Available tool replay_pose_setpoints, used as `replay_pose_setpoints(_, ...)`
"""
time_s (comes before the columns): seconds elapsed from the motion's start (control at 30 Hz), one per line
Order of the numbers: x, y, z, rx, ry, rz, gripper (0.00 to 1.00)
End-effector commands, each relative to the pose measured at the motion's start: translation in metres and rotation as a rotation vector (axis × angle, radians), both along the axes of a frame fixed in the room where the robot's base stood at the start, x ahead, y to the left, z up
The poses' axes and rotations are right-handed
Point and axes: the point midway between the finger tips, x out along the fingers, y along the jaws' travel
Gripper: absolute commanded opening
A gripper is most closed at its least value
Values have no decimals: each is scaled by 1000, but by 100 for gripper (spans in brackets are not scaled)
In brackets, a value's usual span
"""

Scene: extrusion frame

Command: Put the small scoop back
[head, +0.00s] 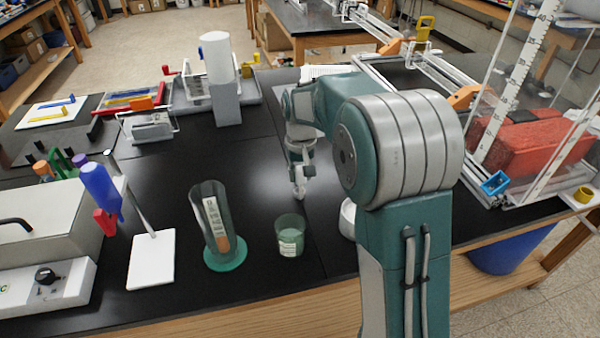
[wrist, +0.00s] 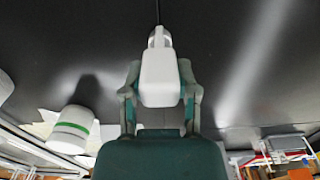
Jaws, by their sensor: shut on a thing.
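My gripper (wrist: 160,88) is shut on a small white thing, which I take to be the small scoop (wrist: 160,75). Its broad white part lies between the two fingers, and a greyish rounded end shows beyond them. In the head view my gripper (head: 299,172) points down over the black bench top, with the white end of the scoop (head: 299,190) low beneath it. I cannot tell whether the scoop touches the bench. A white container with a green band (wrist: 72,128) stands left of my gripper in the wrist view.
A small greenish beaker (head: 290,236) and a tall tilted-looking cylinder on a green base (head: 222,240) stand nearer the front edge. A white round dish (head: 347,219) is partly hidden by my arm. A clear tank (head: 540,130) stands at right.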

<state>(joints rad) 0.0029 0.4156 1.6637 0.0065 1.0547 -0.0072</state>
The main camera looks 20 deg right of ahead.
Motion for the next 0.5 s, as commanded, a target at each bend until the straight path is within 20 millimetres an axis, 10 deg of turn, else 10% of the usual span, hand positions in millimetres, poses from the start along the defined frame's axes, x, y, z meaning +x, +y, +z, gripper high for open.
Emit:
replay_pose_setpoints(0.3, 0, 0, -2, 0, -1, 0, 0)
replay_pose_setpoints(0.33, 0, 0, -2, 0, -1, 0, 52)
replay_pose_setpoints(0.37, 0, 0, -2, 0, -1, 0, 66)
replay_pose_setpoints(0.5, 0, 0, -2, 0, -1, 0, 73)
